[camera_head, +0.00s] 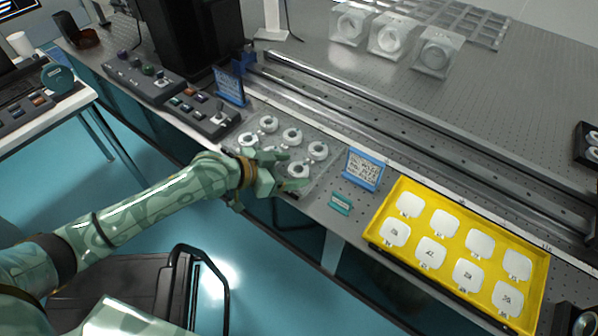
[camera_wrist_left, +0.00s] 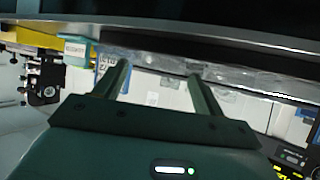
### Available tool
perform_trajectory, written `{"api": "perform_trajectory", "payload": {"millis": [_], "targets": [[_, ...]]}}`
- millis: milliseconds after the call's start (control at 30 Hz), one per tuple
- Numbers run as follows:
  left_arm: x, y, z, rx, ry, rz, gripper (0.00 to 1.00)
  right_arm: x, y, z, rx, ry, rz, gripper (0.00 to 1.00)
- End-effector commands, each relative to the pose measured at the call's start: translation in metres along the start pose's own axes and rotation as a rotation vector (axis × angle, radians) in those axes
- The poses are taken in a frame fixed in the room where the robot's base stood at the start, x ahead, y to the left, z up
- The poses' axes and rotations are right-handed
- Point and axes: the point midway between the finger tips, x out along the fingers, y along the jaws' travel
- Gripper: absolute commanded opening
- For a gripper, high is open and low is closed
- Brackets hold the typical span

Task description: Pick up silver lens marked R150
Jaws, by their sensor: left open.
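Several silver ring-shaped lenses (camera_head: 292,135) sit on a clear tray (camera_head: 325,137) at the table's front edge in the head view. The R150 marking is not readable on any of them, so I cannot tell which lens it is. My left gripper (camera_head: 294,171) is over the front part of this tray, close to the front lens (camera_head: 299,171), and partly covers the lenses there. Whether it touches one cannot be told. In the left wrist view its two fingers (camera_wrist_left: 161,80) stand apart with nothing seen held between them. My right gripper is not in view.
A blue-framed sign (camera_head: 363,169) and a small teal label (camera_head: 340,204) stand right of the lens tray. Further right is a yellow tray (camera_head: 377,222) of white marked pieces. Control boxes (camera_head: 205,110) are on the left, long rails (camera_head: 350,104) behind. Clear cubes (camera_head: 437,52) stand farther back.

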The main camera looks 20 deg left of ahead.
Motion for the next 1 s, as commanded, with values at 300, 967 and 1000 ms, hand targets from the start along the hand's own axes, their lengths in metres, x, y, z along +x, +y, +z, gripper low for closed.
{"api": "perform_trajectory", "payload": {"millis": [300, 967, 1000], "targets": [[0.016, 0.001, 0.003, 0.000, -0.005, 0.001, 0.70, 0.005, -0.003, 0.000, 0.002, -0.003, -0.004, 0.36], [0.011, 0.000, -0.005, 0.003, -0.004, -0.001, 0.21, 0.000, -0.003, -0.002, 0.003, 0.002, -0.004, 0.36], [0.009, 0.000, -0.010, 0.004, -0.003, -0.001, 0.21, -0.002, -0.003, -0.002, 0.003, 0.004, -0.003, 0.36]]}}
